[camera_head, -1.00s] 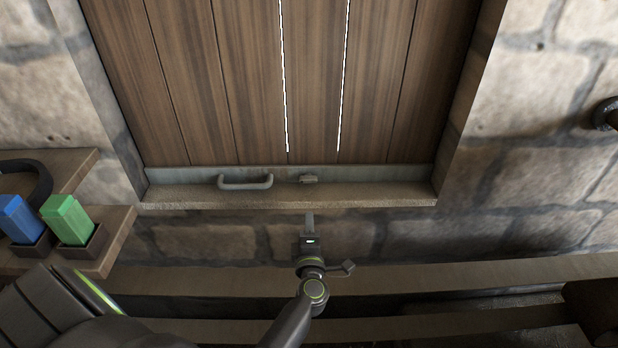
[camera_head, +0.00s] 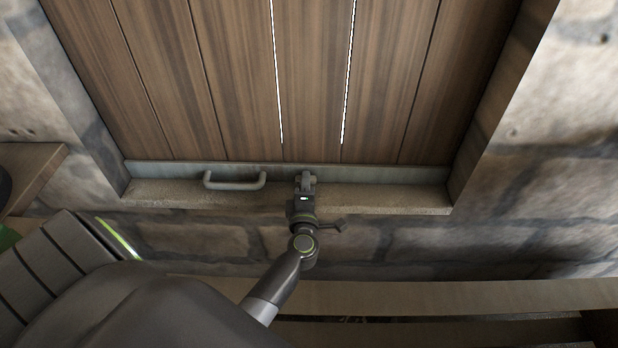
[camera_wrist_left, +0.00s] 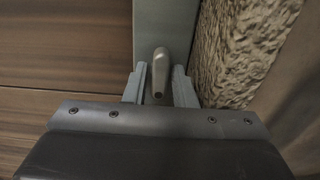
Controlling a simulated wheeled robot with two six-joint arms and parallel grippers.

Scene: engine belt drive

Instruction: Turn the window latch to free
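The window latch (camera_wrist_left: 160,68) is a small grey lever on the metal strip along the shutter's bottom edge. In the left wrist view it lies between the two fingers of my left gripper (camera_wrist_left: 160,88), with a narrow gap on each side. In the head view the left gripper (camera_head: 305,182) is at the sill and mostly covers the latch. The left gripper is open around the latch. My right gripper is not in view.
A grey pull handle (camera_head: 235,181) sits on the strip left of the latch. The wooden shutter (camera_head: 310,80) stands above a stone sill (camera_head: 400,196). A wooden shelf (camera_head: 30,170) is at the left and a ledge (camera_head: 450,293) runs below.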

